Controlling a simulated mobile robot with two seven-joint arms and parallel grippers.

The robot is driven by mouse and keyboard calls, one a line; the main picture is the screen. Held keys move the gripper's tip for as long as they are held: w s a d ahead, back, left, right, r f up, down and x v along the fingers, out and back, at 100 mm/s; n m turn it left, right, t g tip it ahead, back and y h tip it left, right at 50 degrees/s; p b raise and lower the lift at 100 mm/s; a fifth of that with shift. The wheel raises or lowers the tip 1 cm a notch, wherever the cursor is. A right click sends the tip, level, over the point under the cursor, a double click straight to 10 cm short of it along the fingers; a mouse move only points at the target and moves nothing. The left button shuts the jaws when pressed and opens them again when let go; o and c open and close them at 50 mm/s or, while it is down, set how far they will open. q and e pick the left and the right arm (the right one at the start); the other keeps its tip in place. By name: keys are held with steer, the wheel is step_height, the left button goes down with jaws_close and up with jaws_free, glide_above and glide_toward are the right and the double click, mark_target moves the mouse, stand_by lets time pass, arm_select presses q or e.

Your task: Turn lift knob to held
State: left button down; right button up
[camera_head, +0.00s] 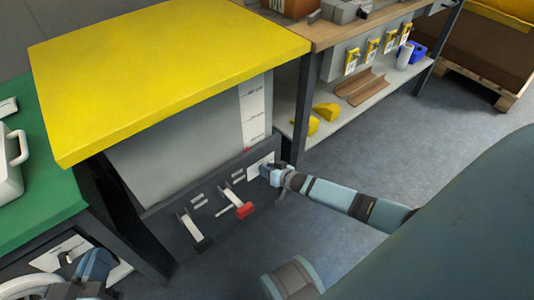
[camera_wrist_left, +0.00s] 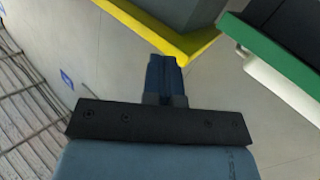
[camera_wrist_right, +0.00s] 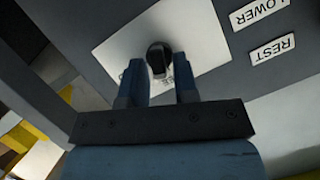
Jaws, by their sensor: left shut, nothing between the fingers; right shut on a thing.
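The lift knob (camera_wrist_right: 158,55) is a small black knob on a white plate (camera_wrist_right: 110,52) with partly hidden lettering, in the right wrist view. My right gripper (camera_wrist_right: 158,75) has its two fingers on either side of the knob and is shut on it. In the head view my right gripper (camera_head: 272,172) is at the white plate (camera_head: 258,166) on the dark front panel under the yellow table; the knob is hidden there. Which mark the knob points at is unclear. My left gripper (camera_wrist_left: 165,72) is shut and empty, away from the panel; it also shows at lower left in the head view (camera_head: 95,265).
The panel also carries a lever with a red end (camera_head: 244,210) and one with a black end (camera_head: 201,243). Labels LOWER (camera_wrist_right: 258,12) and REST (camera_wrist_right: 272,49) are beside the plate. A yellow tabletop (camera_head: 160,65) overhangs the panel. A green table (camera_head: 35,185) stands left.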

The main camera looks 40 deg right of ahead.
steer(key=shift+w+d+m+y, duration=0.15)
steer(key=shift+d+m+y, duration=0.05)
steer(key=shift+m+y, duration=0.35)
arm_select(q)
steer(key=w+m+b, duration=0.1)
steer(key=b, duration=0.1)
steer(key=a+m+t+b, duration=0.1)
steer(key=b, duration=0.1)
steer(key=w+m+t+h+b, duration=0.1)
steer(key=m+b, duration=0.1)
steer(key=shift+w+a+r+b, duration=0.3)
steer(key=shift+w+a+r, duration=0.05)
steer(key=shift+a+r, duration=0.05)
arm_select(e)
steer(key=m+t+y, duration=0.1)
steer(key=m, duration=0.2)
steer(key=m+y, duration=0.1)
steer(key=m, duration=0.2)
steer(key=f+m+t+y, duration=0.1)
steer(key=m+y, duration=0.1)
steer(key=m, duration=0.1)
steer(key=shift+w+d+m+t, duration=0.1)
steer(key=shift+d+m+t, duration=0.1)
steer(key=shift+m+t, duration=0.1)
steer(key=o, duration=0.6)
steer(key=shift+w+a, duration=0.1)
arm_select(q)
steer(key=shift+w, duration=0.1)
arm_select(e)
steer(key=shift+o, duration=0.2)
